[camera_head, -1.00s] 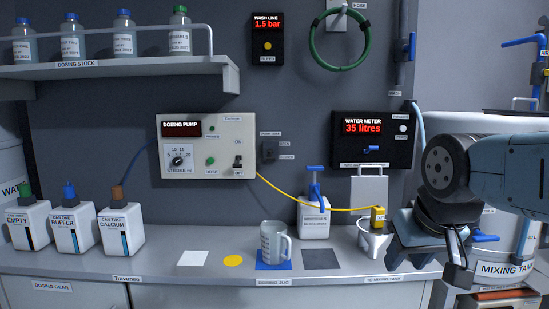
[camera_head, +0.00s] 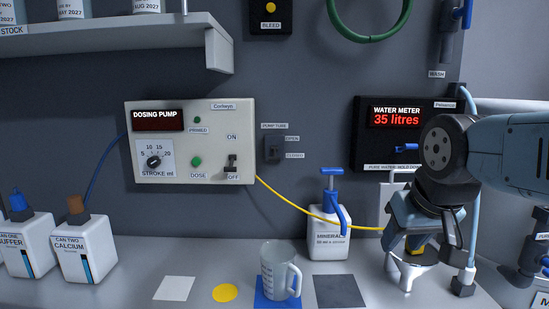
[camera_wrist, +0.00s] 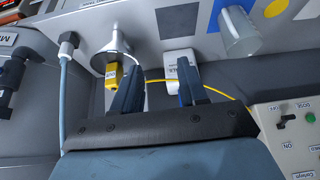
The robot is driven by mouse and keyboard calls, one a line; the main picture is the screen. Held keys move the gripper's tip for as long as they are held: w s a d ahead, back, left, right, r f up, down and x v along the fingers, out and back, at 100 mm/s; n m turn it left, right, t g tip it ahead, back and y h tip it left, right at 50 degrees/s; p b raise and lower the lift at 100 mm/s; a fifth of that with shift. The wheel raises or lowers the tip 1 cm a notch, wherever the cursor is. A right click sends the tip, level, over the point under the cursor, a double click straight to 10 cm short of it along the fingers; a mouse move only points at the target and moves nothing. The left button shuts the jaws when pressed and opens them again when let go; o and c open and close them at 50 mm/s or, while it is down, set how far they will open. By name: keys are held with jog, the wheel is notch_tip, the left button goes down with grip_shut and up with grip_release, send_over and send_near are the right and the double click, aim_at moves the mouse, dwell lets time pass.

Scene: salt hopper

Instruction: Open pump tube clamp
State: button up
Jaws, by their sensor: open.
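The pump tube clamp (camera_head: 273,149) is a small dark fitting on the wall, right of the white dosing pump panel (camera_head: 190,142). It has a "PUMP TUBE" label above and "OPEN" and "CLOSED" labels beside it; I cannot tell its lever position. The yellow tube (camera_head: 300,204) runs from the panel's lower right to a yellow block at the white funnel (camera_head: 418,257). The yellow block also shows in the wrist view (camera_wrist: 113,74). My gripper (camera_wrist: 158,68) is open and empty. It is right of the clamp, near the funnel, apart from the clamp.
A blue-topped mineral bottle (camera_head: 328,235) and a clear jug (camera_head: 279,270) on a blue mat stand on the bench. The water meter (camera_head: 385,133) is on the wall behind my arm. A shelf (camera_head: 120,42) overhangs the upper left. The wall directly before the clamp is clear.

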jog(key=shift+o, duration=0.9)
jog(key=shift+w, duration=0.15)
jog(key=shift+o, duration=0.9)
jog(key=w+a+t+y, duration=0.1)
jog(key=w+a+t, duration=0.2)
jog(key=w, duration=0.6)
jog(key=w+a+n+t+y, duration=0.1)
jog(key=w+a+t, duration=0.2)
jog(key=w+a, duration=0.5)
jog(key=shift+w+a+r+n+y, duration=0.3)
jog(key=shift+w+r+y, duration=0.1)
jog(key=shift+w, duration=0.15)
jog(key=m+t+h, duration=0.2)
jog(key=t+h, duration=0.2)
jog(key=t, duration=0.7)
send_near(274, 159)
jog(key=x, duration=1)
jog(key=shift+w+d, duration=0.1)
jog(key=shift+w, duration=0.3)
jog(key=shift+c, duration=0.2)
